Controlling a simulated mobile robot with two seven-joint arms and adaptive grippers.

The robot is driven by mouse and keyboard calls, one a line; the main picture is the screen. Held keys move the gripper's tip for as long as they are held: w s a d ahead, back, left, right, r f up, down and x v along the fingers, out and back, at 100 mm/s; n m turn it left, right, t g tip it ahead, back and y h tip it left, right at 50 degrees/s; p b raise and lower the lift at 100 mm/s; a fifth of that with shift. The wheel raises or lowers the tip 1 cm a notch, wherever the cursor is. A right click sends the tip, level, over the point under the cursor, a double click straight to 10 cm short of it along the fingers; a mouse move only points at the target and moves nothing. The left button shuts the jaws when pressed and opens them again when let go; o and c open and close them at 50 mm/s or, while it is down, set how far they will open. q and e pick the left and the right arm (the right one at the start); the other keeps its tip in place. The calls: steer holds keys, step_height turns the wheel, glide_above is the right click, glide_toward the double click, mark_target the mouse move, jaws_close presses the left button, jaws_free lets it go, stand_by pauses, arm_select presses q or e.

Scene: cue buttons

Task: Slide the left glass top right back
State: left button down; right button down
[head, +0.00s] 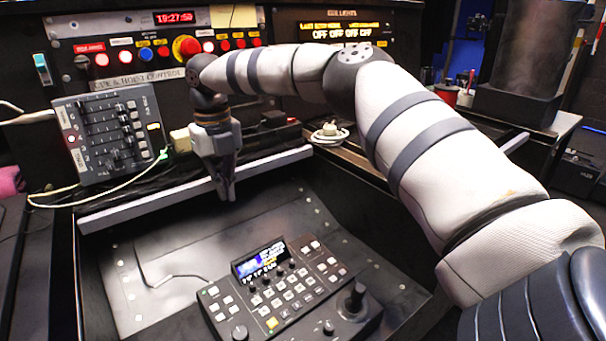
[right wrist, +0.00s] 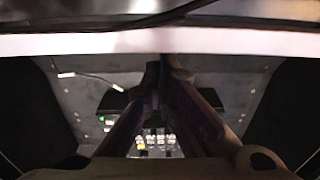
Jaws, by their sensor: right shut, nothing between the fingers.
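The left glass top cannot be told apart for certain in either view. A pale bar (head: 150,205), which may be its edge, runs across the far side of the open desk well in the head view. It also crosses the upper part of the right wrist view (right wrist: 80,44). My right gripper (head: 227,196) points down in front of the bar, with its fingers shut and empty. In the right wrist view its fingertips (right wrist: 164,66) lie just below the bar; I cannot tell whether they touch it. My left gripper is not in view.
A button controller (head: 290,285) with a lit screen and joystick sits in the well. A fader box (head: 112,135) with cables stands behind the bar at left. A button panel (head: 150,50) rises at the back. The well floor (head: 160,255) is mostly clear at left.

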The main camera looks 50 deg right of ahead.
step_height(320, 180, up, 9)
steer(key=p, duration=0.1)
steer(key=shift+w+a+r, duration=0.15)
steer(key=shift+w+r, duration=0.05)
stand_by(0.5)
